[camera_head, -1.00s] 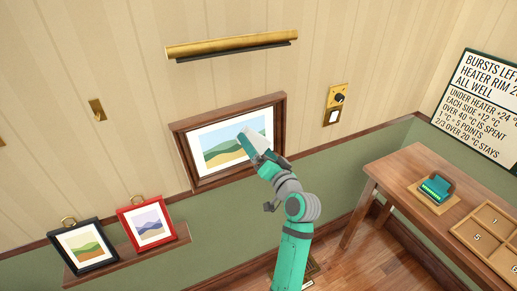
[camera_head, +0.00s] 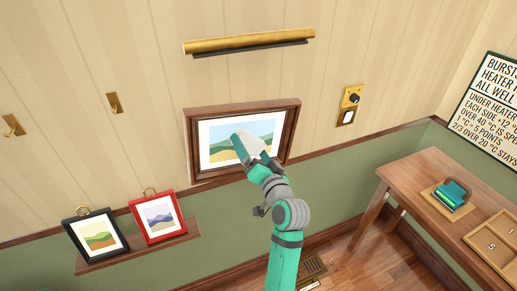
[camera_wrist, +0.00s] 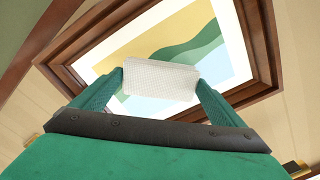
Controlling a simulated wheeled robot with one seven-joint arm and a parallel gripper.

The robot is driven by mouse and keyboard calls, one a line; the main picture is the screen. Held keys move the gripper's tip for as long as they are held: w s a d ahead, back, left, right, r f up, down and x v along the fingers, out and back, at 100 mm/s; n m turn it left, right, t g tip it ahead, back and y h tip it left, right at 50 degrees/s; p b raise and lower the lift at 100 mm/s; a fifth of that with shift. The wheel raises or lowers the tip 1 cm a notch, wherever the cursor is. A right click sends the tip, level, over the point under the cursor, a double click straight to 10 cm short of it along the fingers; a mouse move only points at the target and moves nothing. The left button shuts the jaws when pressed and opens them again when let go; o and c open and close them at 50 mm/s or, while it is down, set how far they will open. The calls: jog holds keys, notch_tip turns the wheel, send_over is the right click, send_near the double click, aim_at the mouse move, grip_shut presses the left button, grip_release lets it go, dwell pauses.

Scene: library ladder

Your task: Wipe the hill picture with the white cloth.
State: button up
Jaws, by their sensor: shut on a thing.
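The hill picture (camera_head: 219,131) hangs on the wall in a brown wooden frame with a white mat; it fills much of the wrist view (camera_wrist: 205,38). My gripper (camera_head: 248,148) is in front of the picture's lower middle. In the wrist view my gripper (camera_wrist: 160,82) is shut on the white cloth (camera_wrist: 160,78), a pale pad held between the two teal fingers. The cloth overlaps the picture in the view; I cannot tell whether it touches the surface. My gripper hides part of the picture in the head view.
A brass picture lamp (camera_head: 250,41) is above the frame. A switch plate (camera_head: 349,104) is to its right. A shelf (camera_head: 140,246) at lower left bears a black-framed picture (camera_head: 94,241) and a red-framed one (camera_head: 157,217). A wooden table (camera_head: 420,190) stands at right.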

jog(key=shift+s+a+r, duration=0.1)
jog(key=shift+s+a, duration=0.1)
jog(key=shift+a, duration=0.45)
jog(key=shift+s+a, duration=0.25)
jog(key=shift+a, duration=0.35)
jog(key=shift+s+a+r, duration=0.1)
jog(key=shift+s+a, duration=0.1)
jog(key=shift+a, duration=0.45)
jog(key=shift+s, duration=0.1)
jog(key=v, duration=0.6)
jog(key=shift+v, duration=1.5)
